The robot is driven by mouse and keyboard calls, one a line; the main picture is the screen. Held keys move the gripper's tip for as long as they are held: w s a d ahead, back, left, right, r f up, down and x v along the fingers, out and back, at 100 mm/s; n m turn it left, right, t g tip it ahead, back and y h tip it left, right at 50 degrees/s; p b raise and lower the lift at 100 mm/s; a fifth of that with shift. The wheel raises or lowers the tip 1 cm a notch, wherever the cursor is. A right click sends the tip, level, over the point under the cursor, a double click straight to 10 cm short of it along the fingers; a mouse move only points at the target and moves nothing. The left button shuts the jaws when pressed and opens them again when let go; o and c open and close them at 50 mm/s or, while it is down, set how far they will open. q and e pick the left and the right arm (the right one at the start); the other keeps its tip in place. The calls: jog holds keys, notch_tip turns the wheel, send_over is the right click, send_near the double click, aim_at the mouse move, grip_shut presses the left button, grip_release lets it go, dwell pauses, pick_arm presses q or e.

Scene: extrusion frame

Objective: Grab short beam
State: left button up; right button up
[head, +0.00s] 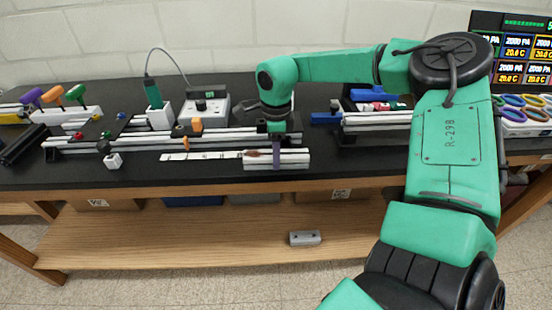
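A short silver beam (296,159) lies near the front edge of the black bench top, in the middle of the head view. My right gripper (277,158) points down at the left part of this beam, with a finger in front of its front face. The far finger is hidden, so I cannot tell whether the gripper is closed on the beam. The beam looks level and at bench height. My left gripper is not in view.
Long silver beams (75,143) lie behind and left. A marked white strip (200,156) lies just left of the short beam. A grey block (305,238) sits on the lower wooden shelf (200,240).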

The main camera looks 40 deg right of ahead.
grip_shut()
